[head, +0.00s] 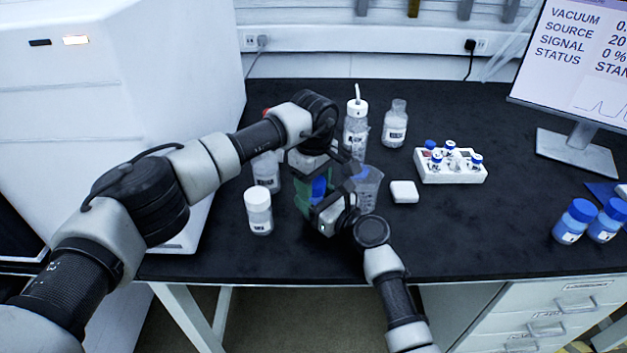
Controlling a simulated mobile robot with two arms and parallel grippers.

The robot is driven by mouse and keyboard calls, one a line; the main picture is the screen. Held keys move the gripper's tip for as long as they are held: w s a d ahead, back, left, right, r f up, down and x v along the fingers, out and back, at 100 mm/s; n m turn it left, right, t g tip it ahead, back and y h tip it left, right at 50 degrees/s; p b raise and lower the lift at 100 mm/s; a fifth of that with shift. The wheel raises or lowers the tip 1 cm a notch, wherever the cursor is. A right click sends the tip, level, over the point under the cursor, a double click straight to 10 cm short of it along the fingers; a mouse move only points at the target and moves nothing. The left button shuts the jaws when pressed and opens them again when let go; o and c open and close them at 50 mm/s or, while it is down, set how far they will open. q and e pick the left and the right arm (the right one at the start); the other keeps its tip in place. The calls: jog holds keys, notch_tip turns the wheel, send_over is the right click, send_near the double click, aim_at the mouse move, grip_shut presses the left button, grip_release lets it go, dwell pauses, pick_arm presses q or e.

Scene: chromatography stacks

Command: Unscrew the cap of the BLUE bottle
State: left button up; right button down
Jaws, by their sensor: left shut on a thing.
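A blue piece (319,187) shows between my two grippers near the middle of the table; I take it as part of the blue bottle, mostly hidden by them. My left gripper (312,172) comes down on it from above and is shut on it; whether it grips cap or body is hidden. A green patch shows just left of the blue. My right gripper (327,203) is close against the same spot from the front; its fingers are too hidden to tell open from shut.
A white-capped bottle (259,211) stands just left, a clear beaker (368,188) just right. Behind are a bottle with a tube (356,128) and a clear bottle (396,124).

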pick_arm(q)
jog(key=n, duration=0.5)
jog(key=o, duration=1)
jog(key=shift+r, duration=0.15)
